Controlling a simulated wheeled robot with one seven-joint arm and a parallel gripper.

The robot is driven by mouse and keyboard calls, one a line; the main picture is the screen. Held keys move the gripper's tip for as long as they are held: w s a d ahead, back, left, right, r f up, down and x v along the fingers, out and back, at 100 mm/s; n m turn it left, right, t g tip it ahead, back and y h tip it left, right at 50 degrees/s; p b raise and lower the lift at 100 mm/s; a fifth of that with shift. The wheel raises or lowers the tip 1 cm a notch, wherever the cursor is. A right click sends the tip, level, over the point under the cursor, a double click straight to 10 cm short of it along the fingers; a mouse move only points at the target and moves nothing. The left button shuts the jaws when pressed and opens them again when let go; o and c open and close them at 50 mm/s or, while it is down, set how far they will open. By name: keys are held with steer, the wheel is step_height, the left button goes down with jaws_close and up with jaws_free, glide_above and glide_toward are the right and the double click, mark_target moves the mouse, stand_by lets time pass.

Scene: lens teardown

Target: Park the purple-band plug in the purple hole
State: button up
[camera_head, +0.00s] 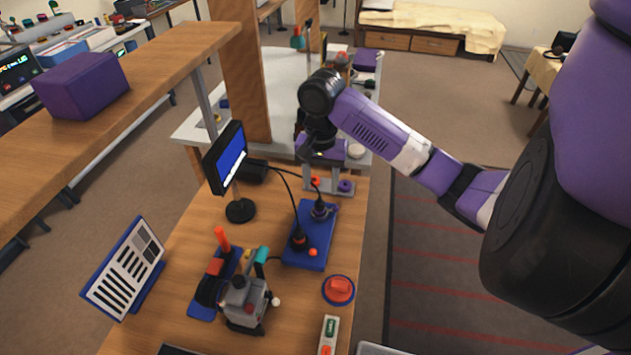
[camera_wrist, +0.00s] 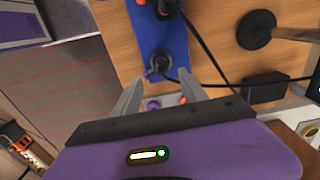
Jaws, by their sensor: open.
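The purple-band plug (camera_head: 320,210) stands upright at the far end of the blue board (camera_head: 318,248), its black cable running off it. In the wrist view the plug (camera_wrist: 160,63) lies just beyond my fingertips. My gripper (camera_wrist: 161,78) is open and empty, with its fingers pointing toward the plug. In the head view it hangs over the far end of the table, behind the plug. A grey plate (camera_head: 328,189) with an orange part (camera_head: 315,181) and a purple ring (camera_head: 345,186) lies under my gripper. I cannot tell whether the purple ring is the open hole.
An orange-band plug (camera_head: 298,240) stands on the same board. A small monitor (camera_head: 226,158) stands to the left, with a black box (camera_head: 252,172) near it. Cables loop beside the plugs. A grey device (camera_head: 243,302) and a red button (camera_head: 339,289) are nearer.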

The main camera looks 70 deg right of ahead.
mark_target(320, 201)
steer(key=shift+w+f, duration=0.1)
steer(key=shift+f, duration=3.7)
jaws_close()
steer(key=c, duration=0.7)
jaws_free()
steer(key=shift+c, duration=0.2)
jaws_close()
steer(key=shift+r+p, duration=1)
steer(key=shift+p, duration=0.3)
steer(key=shift+r+p, duration=2.1)
